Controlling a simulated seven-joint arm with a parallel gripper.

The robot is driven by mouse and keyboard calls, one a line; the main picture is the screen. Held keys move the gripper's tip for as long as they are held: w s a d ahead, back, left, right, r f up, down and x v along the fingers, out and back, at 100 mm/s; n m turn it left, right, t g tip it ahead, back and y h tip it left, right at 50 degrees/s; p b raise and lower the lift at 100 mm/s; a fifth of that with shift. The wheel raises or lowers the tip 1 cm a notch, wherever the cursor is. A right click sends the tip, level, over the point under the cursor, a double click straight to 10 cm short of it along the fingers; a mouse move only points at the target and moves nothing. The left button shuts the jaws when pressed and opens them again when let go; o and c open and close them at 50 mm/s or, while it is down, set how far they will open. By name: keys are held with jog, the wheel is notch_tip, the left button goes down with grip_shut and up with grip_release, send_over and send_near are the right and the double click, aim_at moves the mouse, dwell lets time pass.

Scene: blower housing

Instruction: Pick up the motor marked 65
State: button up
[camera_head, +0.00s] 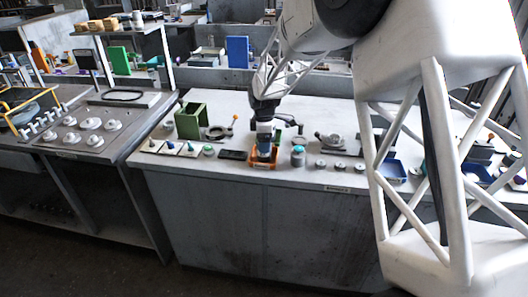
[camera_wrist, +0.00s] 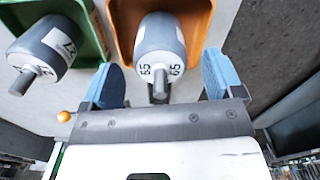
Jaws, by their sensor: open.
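The motor marked 65 (camera_wrist: 160,38) is a grey cylinder with a white end band and a short metal shaft. In the wrist view it lies in an orange tray (camera_wrist: 198,20). My gripper (camera_wrist: 163,80) is open, with its blue fingertips on either side of the motor's shaft end and apart from it. In the head view my gripper (camera_head: 264,146) is over the orange tray (camera_head: 255,166) on the bench, and it hides most of the motor there.
A second grey motor (camera_wrist: 48,45) with a different, partly readable number lies in a green tray (camera_wrist: 92,38) to the left in the wrist view.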

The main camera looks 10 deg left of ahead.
jog(key=shift+f, duration=1.1)
jog(key=shift+c, duration=0.3)
jog(key=c, duration=1.3)
jog(key=shift+o, duration=0.2)
jog(key=shift+r, duration=0.25)
jog(key=shift+r, duration=1.5)
jog(key=shift+s+d+r, duration=0.15)
jog(key=shift+s, duration=0.15)
jog(key=s+d, duration=0.3)
jog(key=s, duration=0.4)
jog(key=s+d+r, duration=0.1)
jog(key=s+d, duration=0.1)
jog(key=s, duration=0.5)
jog(key=shift+d+r, duration=0.15)
jog(key=shift+d, duration=0.25)
